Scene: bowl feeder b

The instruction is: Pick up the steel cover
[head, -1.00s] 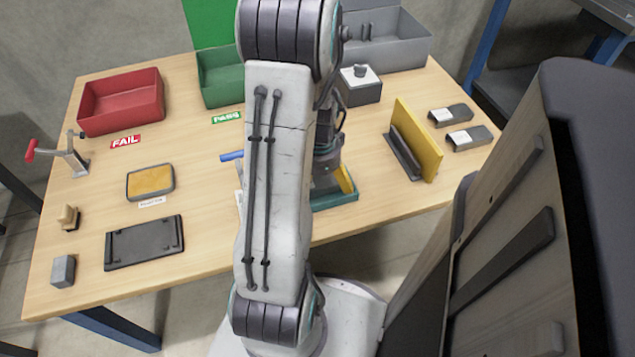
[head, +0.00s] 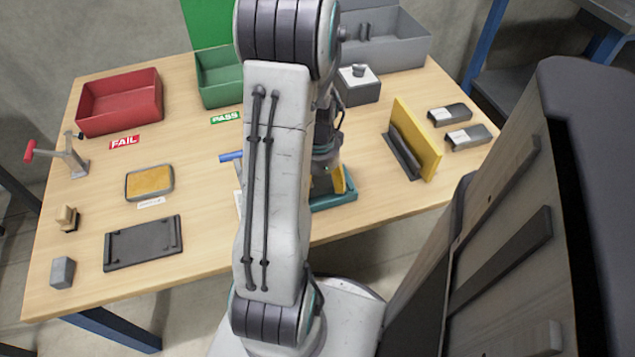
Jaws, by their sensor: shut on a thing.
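My gripper (head: 328,183) is over the teal tray (head: 335,203) near the table's front edge, partly hidden behind my own arm. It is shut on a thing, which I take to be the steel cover. The held thing is mostly hidden by my arm and gripper, so its outline cannot be made out. A yellow part shows at the gripper's right side. Whether the held thing is clear of the tray cannot be told.
A yellow upright plate (head: 415,140) stands right of the gripper. A grey block with a knob (head: 358,90) stands behind. Red (head: 120,105) and green (head: 220,80) bins stand at the back. A dark plate (head: 143,243) lies front left.

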